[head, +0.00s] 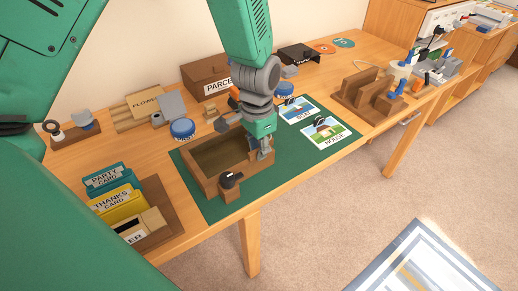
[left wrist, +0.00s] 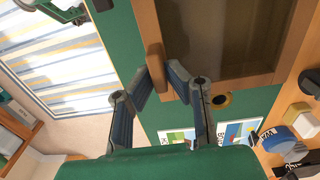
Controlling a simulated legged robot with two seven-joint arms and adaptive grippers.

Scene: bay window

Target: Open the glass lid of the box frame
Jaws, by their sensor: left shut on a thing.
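The wooden box frame (head: 190,172) lies on the green mat on the desk. Its brown interior shows through the top, and I cannot clearly make out the glass or whether the lid is raised. My left gripper (head: 264,150) reaches down from above to the right side of the frame. In the left wrist view, my left gripper (left wrist: 167,73) is shut on a small wooden tab (left wrist: 154,60) at the frame's edge. The frame's rim (left wrist: 245,82) also shows there. My right gripper is not in view.
Picture cards (head: 326,132) lie on the green mat (head: 228,208) right of the frame. A blue-topped jar (head: 182,129) stands behind it. A card holder (head: 162,214) is at left, a parcel box (head: 205,77) behind, and a wooden rack (head: 365,96) at right.

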